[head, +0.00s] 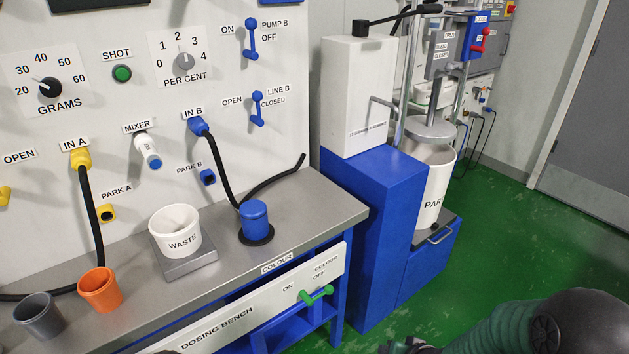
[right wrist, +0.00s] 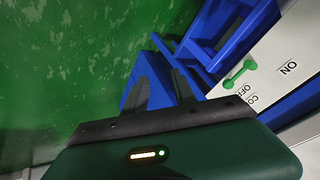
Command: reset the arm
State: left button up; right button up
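My right arm (head: 510,330) comes in at the bottom right of the head view, over the green floor in front of the dosing bench. Its hand is mostly cut off by the lower edge there. In the right wrist view the two dark fingers of my right gripper (right wrist: 160,88) stand apart with nothing between them. Behind them are the blue bench frame (right wrist: 210,45) and the green colour lever (right wrist: 240,74), which is clear of the fingers. The lever also shows on the bench front in the head view (head: 316,295). My left gripper is in neither view.
The steel bench top (head: 320,205) holds a white waste cup (head: 175,232) on a scale, a blue capped pot (head: 256,220), an orange cup (head: 100,290) and a grey cup (head: 38,315). A blue cabinet (head: 370,230) stands right of the bench. Green floor (head: 500,240) is open further right.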

jog(key=s+r+n+g+h+p, duration=0.2)
jog(key=s+r+n+g, duration=0.15)
jog(key=s+r, duration=0.85)
jog(key=w+p+v, duration=0.2)
jog(key=p+v, duration=0.7)
jog(key=p, duration=0.1)
jog(key=w+r+p+v, duration=0.1)
jog(key=p+v, duration=0.8)
jog(key=p, duration=0.2)
jog(key=shift+w+r, duration=0.3)
